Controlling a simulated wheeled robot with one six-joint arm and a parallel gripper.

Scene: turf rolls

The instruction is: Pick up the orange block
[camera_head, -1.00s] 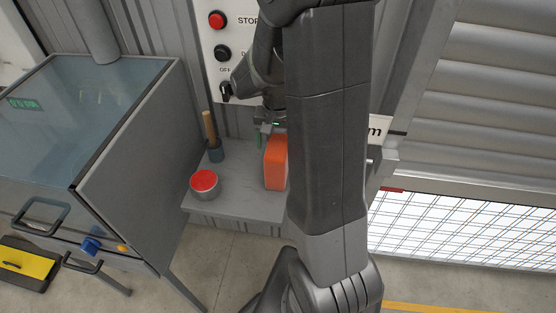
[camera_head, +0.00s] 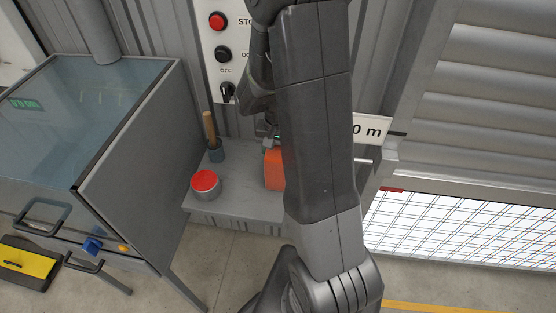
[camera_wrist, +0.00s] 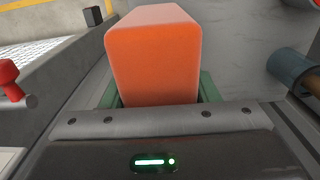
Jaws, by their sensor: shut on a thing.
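The orange block (camera_head: 273,170) is at the right part of the small grey shelf (camera_head: 237,208) in the head view, partly hidden behind my arm. In the wrist view the orange block (camera_wrist: 153,55) fills the upper middle, directly in front of my gripper (camera_wrist: 155,92). Green finger pads show on both sides of the block, and the gripper is shut on it. In the head view the fingers are mostly hidden by my arm. I cannot tell whether the block's underside touches the shelf.
A round tin with a red top (camera_head: 205,185) and a wooden-handled tool in a dark holder (camera_head: 211,137) stand on the shelf's left side. A control panel (camera_head: 226,55) is on the wall behind. A grey cabinet (camera_head: 130,150) stands left. A roller shutter (camera_head: 490,100) is right.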

